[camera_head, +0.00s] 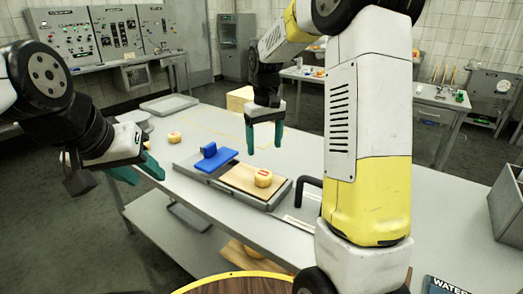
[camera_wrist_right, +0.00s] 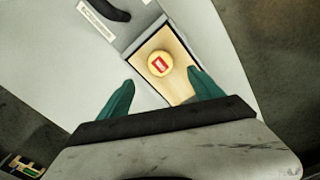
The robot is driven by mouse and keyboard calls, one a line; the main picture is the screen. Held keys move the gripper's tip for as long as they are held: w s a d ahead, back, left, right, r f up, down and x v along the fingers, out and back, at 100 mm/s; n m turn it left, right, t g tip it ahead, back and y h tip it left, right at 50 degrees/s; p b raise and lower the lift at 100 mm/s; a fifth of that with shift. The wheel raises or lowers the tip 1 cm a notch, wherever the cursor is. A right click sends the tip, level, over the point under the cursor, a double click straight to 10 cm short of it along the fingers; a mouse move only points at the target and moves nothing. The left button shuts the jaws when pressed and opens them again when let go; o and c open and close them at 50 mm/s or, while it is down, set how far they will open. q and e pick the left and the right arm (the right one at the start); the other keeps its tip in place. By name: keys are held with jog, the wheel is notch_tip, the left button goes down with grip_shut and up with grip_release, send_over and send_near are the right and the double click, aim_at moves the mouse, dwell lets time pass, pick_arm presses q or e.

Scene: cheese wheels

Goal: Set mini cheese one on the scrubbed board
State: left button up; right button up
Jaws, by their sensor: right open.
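A small pale-yellow cheese with a red label (camera_head: 263,178) sits on a light wooden board (camera_head: 238,180), near its right end. The wrist view also shows this cheese (camera_wrist_right: 159,64) on the board (camera_wrist_right: 176,90). A second small cheese (camera_head: 174,138) stands on the table left of the board. I cannot read which is mini cheese one. My right gripper (camera_head: 265,136) is open and empty, pointing down above and behind the board; its fingertips (camera_wrist_right: 160,88) are apart in the wrist view. My left gripper (camera_head: 138,170) is open and empty at the table's left edge.
The board lies in a low grey tray (camera_head: 278,200) beside a blue block-like item (camera_head: 215,160). A black handle-like bar (camera_head: 306,185) stands right of the tray. A yellowish box (camera_head: 240,98) and a flat grey tray (camera_head: 169,104) are at the back.

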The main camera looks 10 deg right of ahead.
jog(key=s+d+r+m+t+y, duration=0.1)
jog(key=s+r+m+t, duration=0.15)
jog(key=s+r, duration=0.85)
jog(key=s+f+t+y, duration=0.1)
jog(key=s+f+t, duration=0.1)
jog(key=s, duration=1.1)
jog(key=shift+s+m+t, duration=0.15)
jog(key=shift+m+t, duration=0.3)
jog(key=shift+t, duration=0.4)
